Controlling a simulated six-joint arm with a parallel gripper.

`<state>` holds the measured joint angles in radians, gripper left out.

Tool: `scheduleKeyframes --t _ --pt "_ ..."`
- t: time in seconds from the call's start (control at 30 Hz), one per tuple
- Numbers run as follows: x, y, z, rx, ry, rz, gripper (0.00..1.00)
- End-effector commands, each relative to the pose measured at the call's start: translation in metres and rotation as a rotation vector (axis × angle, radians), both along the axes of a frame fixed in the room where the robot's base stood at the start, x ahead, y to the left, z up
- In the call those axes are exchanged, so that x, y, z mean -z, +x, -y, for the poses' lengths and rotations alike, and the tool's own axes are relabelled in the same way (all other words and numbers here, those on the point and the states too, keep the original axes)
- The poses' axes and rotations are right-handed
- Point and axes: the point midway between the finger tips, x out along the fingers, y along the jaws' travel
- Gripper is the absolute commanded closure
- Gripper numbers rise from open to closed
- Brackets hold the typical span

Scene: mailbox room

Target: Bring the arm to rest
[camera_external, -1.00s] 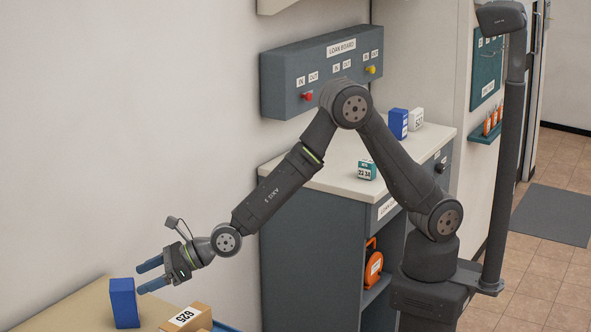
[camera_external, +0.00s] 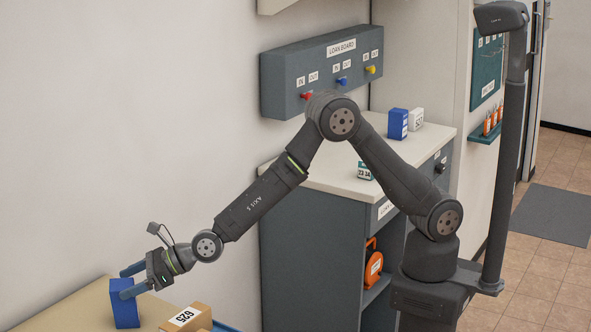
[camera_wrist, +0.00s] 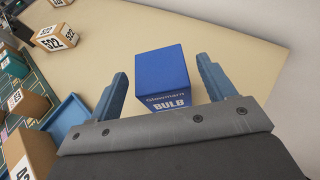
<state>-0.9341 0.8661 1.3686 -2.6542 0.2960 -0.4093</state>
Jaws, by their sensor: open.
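My gripper (camera_external: 131,281) is open at the lower left of the external view, with its blue fingers around or close above a blue box (camera_external: 124,308) on the tan table. In the wrist view the blue box (camera_wrist: 163,78), marked "BULB", stands between the two spread fingers of my gripper (camera_wrist: 165,85). A gap shows on each side, so the fingers do not grip it. My arm reaches out far to the left from its base.
A cardboard box marked 625 (camera_external: 187,318) lies right of the blue box. The wrist view shows a box marked 522 (camera_wrist: 55,37) and a blue tray (camera_wrist: 70,118) at left. A grey cabinet (camera_external: 310,245) carries small boxes. The loan board (camera_external: 285,85) hangs on the wall.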

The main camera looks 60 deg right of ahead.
Motion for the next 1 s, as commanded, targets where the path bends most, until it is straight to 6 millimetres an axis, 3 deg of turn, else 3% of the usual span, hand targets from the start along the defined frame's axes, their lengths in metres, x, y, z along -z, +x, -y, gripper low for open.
scheduleKeyframes --t 0.1,0.87,1.0 --pt "0.008 -0.002 0.002 -0.001 -0.002 -0.001 0.24" --pt "-0.041 -0.079 0.079 -0.002 0.002 0.001 0.24" --pt "-0.029 -0.063 0.063 -0.001 0.0 -0.001 0.24"
